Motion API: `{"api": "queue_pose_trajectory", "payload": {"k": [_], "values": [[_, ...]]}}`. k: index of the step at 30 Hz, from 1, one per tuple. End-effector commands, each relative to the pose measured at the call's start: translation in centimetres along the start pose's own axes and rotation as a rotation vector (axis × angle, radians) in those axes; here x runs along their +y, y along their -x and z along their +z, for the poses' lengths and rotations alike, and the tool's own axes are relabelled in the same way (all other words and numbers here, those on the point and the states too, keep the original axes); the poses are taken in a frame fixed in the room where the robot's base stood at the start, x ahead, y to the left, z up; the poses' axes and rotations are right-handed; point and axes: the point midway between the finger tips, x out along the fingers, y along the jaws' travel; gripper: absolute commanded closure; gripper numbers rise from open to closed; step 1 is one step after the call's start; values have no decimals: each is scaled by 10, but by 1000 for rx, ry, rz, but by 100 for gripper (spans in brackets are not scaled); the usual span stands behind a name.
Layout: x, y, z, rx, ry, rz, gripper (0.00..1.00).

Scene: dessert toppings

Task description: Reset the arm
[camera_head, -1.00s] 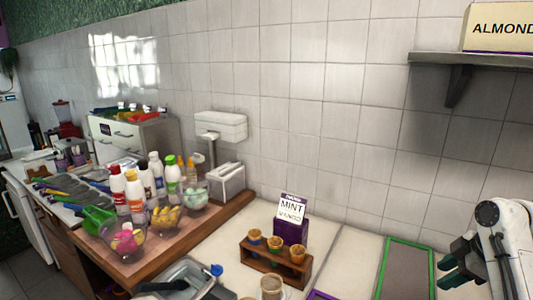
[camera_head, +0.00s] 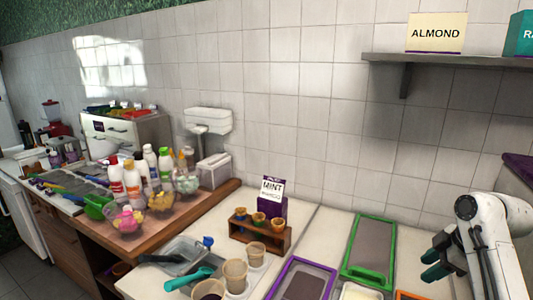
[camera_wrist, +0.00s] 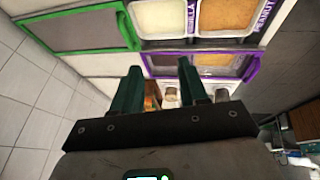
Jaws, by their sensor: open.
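My gripper (camera_head: 436,262) is at the right of the head view, above the white counter near the green-framed tub (camera_head: 370,250). In the wrist view my gripper (camera_wrist: 158,80) shows two dark green fingers set well apart with nothing between them. It is open and empty. Beyond the fingers, the wrist view shows the green-framed tub (camera_wrist: 75,32) and a purple-framed tub (camera_wrist: 205,65).
A wooden holder (camera_head: 262,234) with small cups stands before a mint sign (camera_head: 271,190). Paper cups (camera_head: 234,275) and a teal scoop (camera_head: 190,280) lie nearer. Bottles and topping bowls (camera_head: 160,198) crowd the left counter. A shelf (camera_head: 450,60) juts from the wall.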

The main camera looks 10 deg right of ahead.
Motion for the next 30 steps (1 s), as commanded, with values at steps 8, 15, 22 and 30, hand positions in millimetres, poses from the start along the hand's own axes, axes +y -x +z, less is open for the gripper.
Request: {"api": "queue_pose_trajectory", "payload": {"k": [8,15,22,30], "values": [[-24,-25,-11,8,-65,4,57],[-57,-54,-23,14,-157,11,57],[-114,-89,-34,18,-305,24,57],[-228,-119,-27,-3,-602,75,57]]}}
